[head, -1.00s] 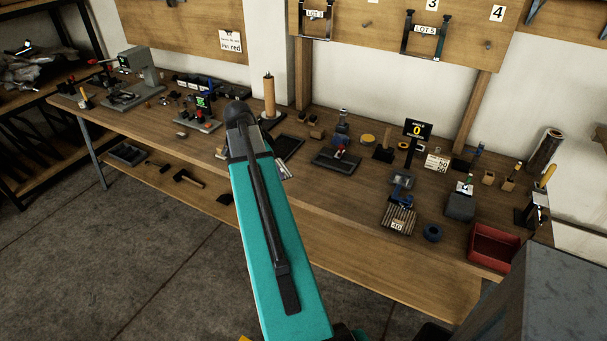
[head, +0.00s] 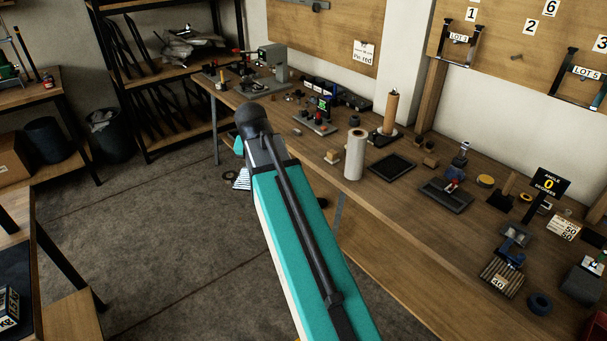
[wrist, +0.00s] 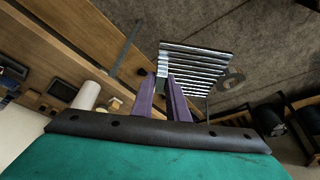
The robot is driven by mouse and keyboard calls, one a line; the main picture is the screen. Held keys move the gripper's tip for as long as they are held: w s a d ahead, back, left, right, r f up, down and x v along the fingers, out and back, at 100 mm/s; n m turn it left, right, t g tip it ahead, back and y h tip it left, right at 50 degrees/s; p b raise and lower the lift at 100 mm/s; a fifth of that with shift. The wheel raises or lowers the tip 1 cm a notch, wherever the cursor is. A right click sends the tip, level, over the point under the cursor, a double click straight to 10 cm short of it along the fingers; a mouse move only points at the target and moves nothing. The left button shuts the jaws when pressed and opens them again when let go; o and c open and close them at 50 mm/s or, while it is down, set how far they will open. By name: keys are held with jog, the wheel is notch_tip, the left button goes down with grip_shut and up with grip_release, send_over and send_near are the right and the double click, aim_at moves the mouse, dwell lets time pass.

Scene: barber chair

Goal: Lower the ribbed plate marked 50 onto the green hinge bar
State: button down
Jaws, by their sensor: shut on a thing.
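My gripper (wrist: 170,88) has purple fingers shut on a ribbed metal plate (wrist: 195,66). The plate shows in the wrist view as a row of bright parallel ribs, out over the floor in front of the bench. In the head view only a striped corner of it (head: 242,179) shows beside my teal arm, which hides the fingers. No number can be read on the held plate. A second ribbed plate (head: 503,275) lies on the bench at right with a small number tag. I cannot make out the green hinge bar for sure in either view.
A white roll (head: 355,154) stands upright near the bench's front edge, right of my arm. The floor (head: 150,220) left of my arm is open.

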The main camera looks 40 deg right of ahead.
jog(key=w+a+r+n+y, duration=0.1)
jog(key=a+n, duration=0.3)
jog(key=a, duration=0.6)
jog(key=w+a+r+n+t+y+b, duration=0.1)
jog(key=a+n, duration=0.3)
jog(key=a, duration=0.5)
jog(key=shift+w+a+r+n+y, duration=0.35)
jog(key=shift+w+r+y, duration=0.25)
jog(key=shift+w+r, duration=0.25)
jog(key=shift+f, duration=0.1)
